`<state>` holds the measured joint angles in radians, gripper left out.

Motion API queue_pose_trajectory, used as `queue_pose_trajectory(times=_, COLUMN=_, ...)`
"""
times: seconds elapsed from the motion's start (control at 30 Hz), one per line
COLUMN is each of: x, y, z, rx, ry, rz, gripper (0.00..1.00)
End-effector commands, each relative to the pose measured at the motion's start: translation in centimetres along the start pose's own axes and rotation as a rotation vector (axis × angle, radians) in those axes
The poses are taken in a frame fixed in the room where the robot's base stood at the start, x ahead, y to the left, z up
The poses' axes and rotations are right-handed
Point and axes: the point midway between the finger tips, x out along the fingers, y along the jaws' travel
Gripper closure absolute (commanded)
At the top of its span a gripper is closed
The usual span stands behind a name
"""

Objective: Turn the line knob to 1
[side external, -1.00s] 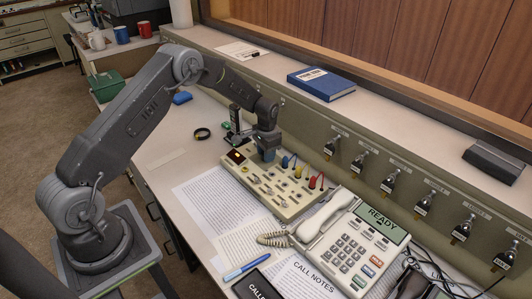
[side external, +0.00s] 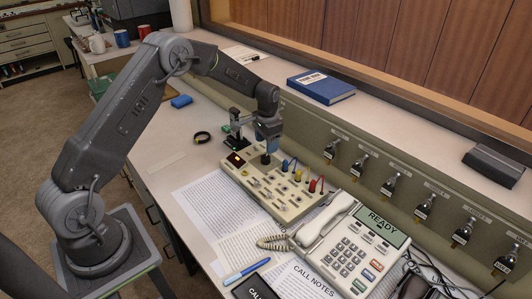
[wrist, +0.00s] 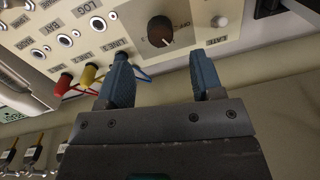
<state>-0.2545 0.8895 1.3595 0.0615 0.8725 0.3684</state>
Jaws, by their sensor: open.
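The cream console box (side external: 236,178) stands on the desk with jacks, switches and a small red display. A round dark knob (wrist: 160,31) with a light pointer mark sits on its panel; the printing around it is too small to read surely. The knob also shows in the side view (side external: 265,159), just under my gripper (side external: 268,148). In the wrist view my gripper (wrist: 160,62) has its blue fingers apart, with the knob beyond the gap between their tips. The fingers appear clear of the knob, and nothing is between them.
Blue, yellow and red plugs (side external: 297,175) with cords stand in the console beside the knob. A telephone (side external: 350,245) stands to the right, papers (side external: 215,205) lie in front, and a blue book (side external: 321,85) lies on the ledge.

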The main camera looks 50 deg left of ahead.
Motion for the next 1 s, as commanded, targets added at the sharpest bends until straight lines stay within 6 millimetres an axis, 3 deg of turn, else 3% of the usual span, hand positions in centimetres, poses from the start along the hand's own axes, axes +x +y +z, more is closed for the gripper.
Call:
queue_pose_trajectory(times=0.1, x=-2.9, y=0.0, z=-0.1, rx=0.001, ry=0.003, rz=-0.001, gripper=0.40)
queue_pose_trajectory(times=0.3, x=-6.1, y=0.0, z=0.0, rx=0.001, ry=0.001, rz=0.000, gripper=0.40)
queue_pose_trajectory(times=0.5, x=-7.4, y=0.0, z=0.0, rx=0.001, ry=-0.001, rz=0.000, gripper=0.40)
queue_pose_trajectory(times=0.87, x=-7.8, y=0.1, z=0.1, rx=0.000, ry=0.003, rz=-0.001, gripper=0.40)
queue_pose_trajectory(times=1.0, x=-10.7, y=1.2, z=0.9, rx=-0.008, ry=0.033, rz=-0.010, gripper=0.40)
